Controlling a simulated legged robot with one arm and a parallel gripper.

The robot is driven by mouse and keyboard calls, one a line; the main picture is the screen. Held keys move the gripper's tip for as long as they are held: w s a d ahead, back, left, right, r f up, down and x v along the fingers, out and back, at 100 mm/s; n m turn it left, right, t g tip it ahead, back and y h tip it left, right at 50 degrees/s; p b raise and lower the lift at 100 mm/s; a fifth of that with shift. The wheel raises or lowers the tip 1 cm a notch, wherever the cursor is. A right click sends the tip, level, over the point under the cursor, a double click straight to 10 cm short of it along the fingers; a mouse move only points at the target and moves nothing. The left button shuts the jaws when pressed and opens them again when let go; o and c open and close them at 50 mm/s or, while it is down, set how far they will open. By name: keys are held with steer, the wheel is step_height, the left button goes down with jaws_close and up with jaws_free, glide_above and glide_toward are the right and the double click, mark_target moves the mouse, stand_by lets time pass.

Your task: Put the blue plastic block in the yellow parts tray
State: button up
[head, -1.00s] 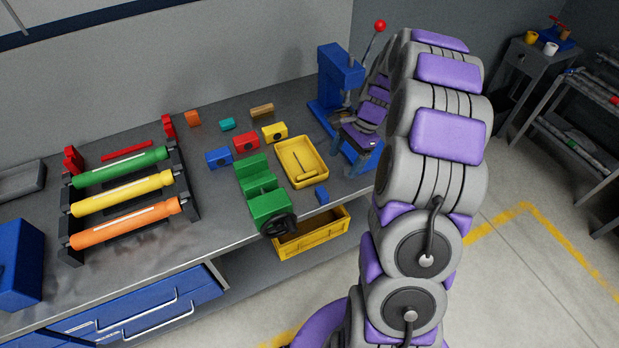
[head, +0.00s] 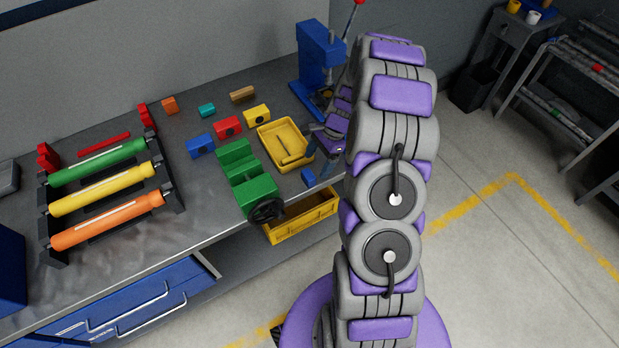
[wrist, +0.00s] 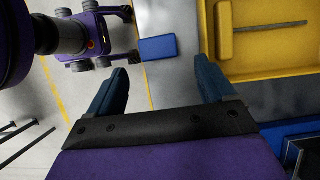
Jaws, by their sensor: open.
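A small blue block (head: 308,175) lies on the grey workbench near its front edge, just in front of the yellow tray (head: 264,137). In the wrist view the blue block (wrist: 158,48) appears beyond my fingertips, roughly between them across the picture. The yellow tray (wrist: 235,72) is to its right, with a thin rod-like part inside. My gripper (wrist: 163,78) is open and empty, and its two dark blue fingers are apart. In the head view my gripper (head: 328,143) is by the right side of the tray, partly hidden by my arm.
A blue press (head: 315,55) stands behind the tray. A green vise (head: 248,180) is left of the tray. Another blue block with a round mark (head: 201,146), plus red and yellow ones, lies farther left. A yellow bin (head: 300,222) is below the bench edge.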

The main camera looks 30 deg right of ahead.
mark_target(312, 173)
steer(key=shift+x, duration=0.75)
steer(key=x, duration=0.1)
steer(key=b+x, duration=0.1)
steer(key=x, duration=0.1)
steer(key=shift+a+f, duration=0.2)
steer(key=shift+a, duration=0.1)
steer(key=shift+f, duration=0.35)
steer(key=shift+d, duration=0.1)
steer(key=shift+c, duration=0.3)
steer(key=c, duration=1.1)
